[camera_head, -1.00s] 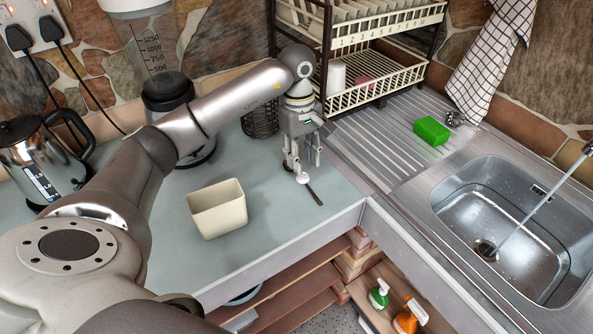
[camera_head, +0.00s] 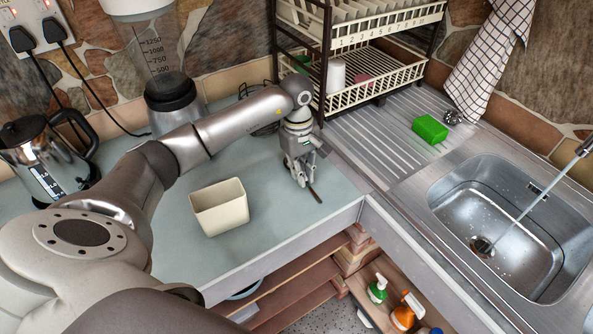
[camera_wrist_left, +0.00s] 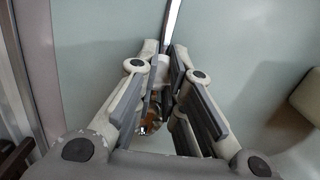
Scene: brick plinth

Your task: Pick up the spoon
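The spoon (camera_head: 317,195) lies on the grey worktop near its front right edge; only the dark end of its handle shows in the head view. In the left wrist view its thin handle (camera_wrist_left: 173,22) runs up from between the fingers, and a shiny part, seemingly its bowl, shows low between them. My left gripper (camera_head: 304,184) points down at the worktop with its fingers close together on either side of the spoon. The fingertips hide the middle of it, so I cannot tell whether they grip it. My right gripper is not in view.
A cream square container (camera_head: 219,208) stands left of the gripper. A dish rack (camera_head: 375,84) stands behind, and a sink (camera_head: 500,215) with running water lies to the right. A green sponge (camera_head: 430,129) is on the drainer. A blender (camera_head: 172,95) and kettle (camera_head: 42,160) stand left.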

